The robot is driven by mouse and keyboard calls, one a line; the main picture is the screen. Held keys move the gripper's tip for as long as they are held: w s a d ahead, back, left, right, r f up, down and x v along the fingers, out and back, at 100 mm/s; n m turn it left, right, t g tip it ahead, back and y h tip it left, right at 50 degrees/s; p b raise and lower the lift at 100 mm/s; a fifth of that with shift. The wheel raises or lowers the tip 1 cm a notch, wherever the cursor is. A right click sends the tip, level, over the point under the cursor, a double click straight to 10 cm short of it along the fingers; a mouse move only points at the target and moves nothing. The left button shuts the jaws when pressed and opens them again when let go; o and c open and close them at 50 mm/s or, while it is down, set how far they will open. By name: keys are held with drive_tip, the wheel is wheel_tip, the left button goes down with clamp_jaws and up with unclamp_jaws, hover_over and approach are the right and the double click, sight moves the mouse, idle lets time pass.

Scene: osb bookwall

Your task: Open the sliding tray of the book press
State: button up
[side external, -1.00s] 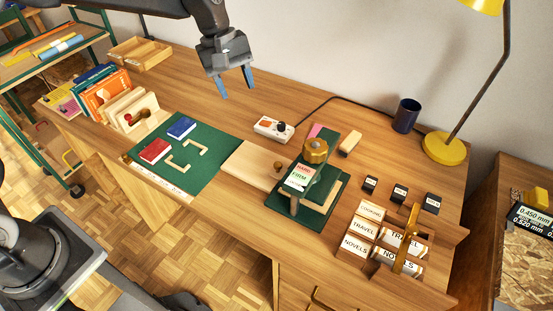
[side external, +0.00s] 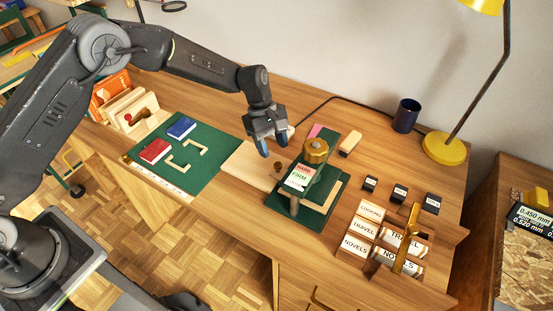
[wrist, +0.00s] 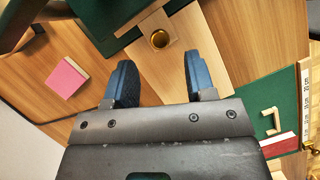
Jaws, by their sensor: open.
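The book press (side external: 312,188) is green with a brass wheel (side external: 315,151) on top and stands on a green base. A pale wood strip of the sliding tray (side external: 328,198) shows inside the press. A small round brass knob (side external: 278,165) is at the press's left side, over a pale wooden board (side external: 247,162). In the wrist view, the knob (wrist: 160,40) lies just beyond the fingertips, roughly centred between them. My gripper (side external: 273,144) is open and empty, above and slightly behind the knob, with blue fingers pointing down. It touches nothing that I can see.
A green mat (side external: 190,160) with red and blue books is to the left. A pink pad (wrist: 68,78) lies behind the press. Labelled boxes (side external: 360,228) stand to the right. The pale board's left part is clear.

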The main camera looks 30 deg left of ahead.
sight(278, 164)
drive_tip(key=x, duration=0.4)
drive_tip(key=shift+d+f, duration=0.15)
drive_tip(key=shift+f, duration=0.25)
clamp_jaws()
